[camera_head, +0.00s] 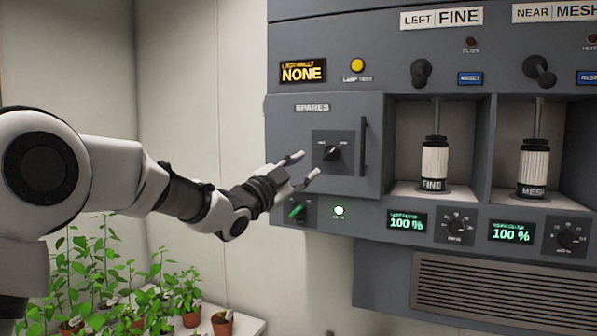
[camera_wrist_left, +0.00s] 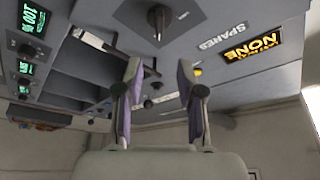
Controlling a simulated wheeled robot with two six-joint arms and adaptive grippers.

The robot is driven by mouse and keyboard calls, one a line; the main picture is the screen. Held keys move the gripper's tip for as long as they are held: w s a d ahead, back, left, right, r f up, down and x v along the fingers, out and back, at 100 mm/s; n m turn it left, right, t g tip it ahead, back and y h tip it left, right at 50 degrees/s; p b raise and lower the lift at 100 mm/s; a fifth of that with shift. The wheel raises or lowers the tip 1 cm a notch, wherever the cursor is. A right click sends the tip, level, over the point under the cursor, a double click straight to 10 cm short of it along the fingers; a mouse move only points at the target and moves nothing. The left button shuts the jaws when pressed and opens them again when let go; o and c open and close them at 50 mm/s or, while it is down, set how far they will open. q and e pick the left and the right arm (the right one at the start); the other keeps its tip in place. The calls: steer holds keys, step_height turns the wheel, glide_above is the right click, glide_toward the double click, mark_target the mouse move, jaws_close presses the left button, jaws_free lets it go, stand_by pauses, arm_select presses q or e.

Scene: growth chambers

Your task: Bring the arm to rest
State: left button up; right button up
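My left arm comes in from the left in the head view. Its gripper (camera_head: 305,167) is open and empty, with its fingers apart in front of the closed SPARES door (camera_head: 290,125). In the left wrist view the two fingers of the gripper (camera_wrist_left: 160,75) stand apart with nothing between them, and the panel shows upside down beyond. I cannot tell from these views how far the fingertips are from the door. My right gripper is in neither view.
The door has a dial (camera_head: 333,150) and a vertical handle (camera_head: 364,145). Right of it, open bays hold a FINE filter (camera_head: 434,165) and a MESH filter (camera_head: 533,170). Potted plants (camera_head: 222,322) stand on a white surface below my arm. The wall area left of the panel is clear.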

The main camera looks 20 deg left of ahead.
arm_select(q)
steer(key=shift+s+a+f, duration=0.25)
steer(key=shift+s+f, duration=0.05)
steer(key=shift+s, duration=0.35)
